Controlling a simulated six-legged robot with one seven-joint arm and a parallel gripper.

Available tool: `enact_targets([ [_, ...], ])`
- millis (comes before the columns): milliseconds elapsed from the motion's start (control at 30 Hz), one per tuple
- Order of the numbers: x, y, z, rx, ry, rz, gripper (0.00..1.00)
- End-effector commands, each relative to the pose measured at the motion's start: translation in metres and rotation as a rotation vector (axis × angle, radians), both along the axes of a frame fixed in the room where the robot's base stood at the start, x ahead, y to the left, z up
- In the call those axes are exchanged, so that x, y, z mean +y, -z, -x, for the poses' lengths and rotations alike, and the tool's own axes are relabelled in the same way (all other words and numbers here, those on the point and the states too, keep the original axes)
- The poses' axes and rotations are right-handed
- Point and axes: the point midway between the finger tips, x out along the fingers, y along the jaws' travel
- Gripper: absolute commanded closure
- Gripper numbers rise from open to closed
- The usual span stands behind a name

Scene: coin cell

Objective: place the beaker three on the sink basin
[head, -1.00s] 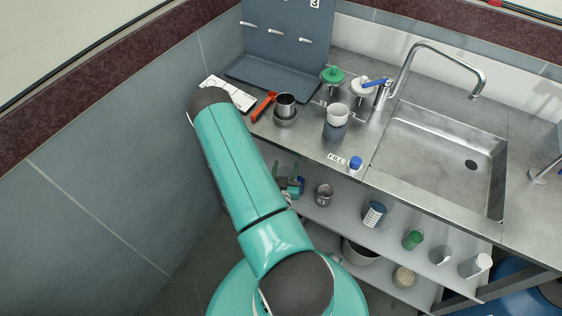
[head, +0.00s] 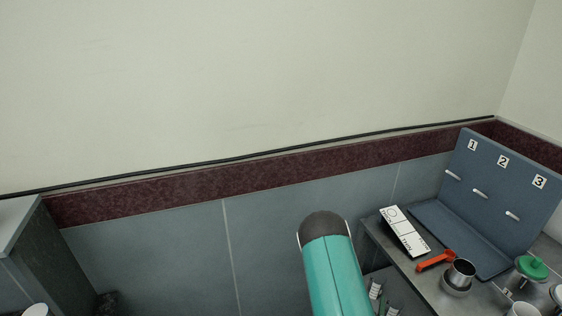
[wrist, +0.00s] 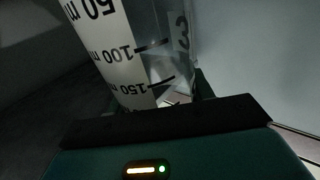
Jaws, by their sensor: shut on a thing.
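Beaker three (wrist: 115,50) fills the upper middle of the wrist view, close to the camera. It is clear, with a white panel bearing upside-down volume marks and a dark 3 on its side. My gripper (wrist: 162,97) is shut on it; the finger ends are mostly hidden behind the beaker and the dark gripper body. The sink basin is outside the current head view. I cannot tell from the wrist view how high the beaker is held.
The counter (head: 418,285) at right carries a white card (head: 405,232), an orange tool (head: 436,261), a metal cup (head: 461,271) and a green-lidded vessel (head: 531,267). A blue pegboard (head: 490,195) stands behind. Tiled wall (head: 270,250) lies beyond my arm; a grey cabinet (head: 60,270) is at left.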

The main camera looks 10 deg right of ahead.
Motion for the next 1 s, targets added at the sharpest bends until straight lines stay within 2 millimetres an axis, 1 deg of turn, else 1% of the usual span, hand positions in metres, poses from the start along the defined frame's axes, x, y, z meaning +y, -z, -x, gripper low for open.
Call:
enact_targets([
  [33, 0.02, -0.004, -0.02, -0.004, -0.064, 0.0, 0.82],
  [67, 0.031, -0.005, -0.029, -0.004, -0.098, 0.0, 0.82],
  [100, 0.047, -0.008, -0.042, -0.004, -0.145, 0.0, 0.82],
  [167, 0.071, -0.011, -0.061, -0.004, -0.215, 0.0, 0.82],
  [200, 0.088, -0.014, -0.072, -0.003, -0.261, 0.002, 0.82],
  [267, 0.115, -0.018, -0.088, -0.002, -0.331, 0.004, 0.82],
  [300, 0.133, -0.021, -0.097, -0.002, -0.376, 0.006, 0.82],
  [400, 0.176, -0.027, -0.116, 0.0, -0.48, 0.01, 0.82],
  [500, 0.21, -0.032, -0.127, 0.001, -0.558, 0.016, 0.82],
  [600, 0.231, -0.034, -0.133, 0.005, -0.606, 0.019, 0.82],
  [667, 0.238, -0.035, -0.134, 0.005, -0.62, 0.02, 0.82],
  [1000, 0.24, -0.036, -0.135, 0.004, -0.626, 0.021, 0.82],
])
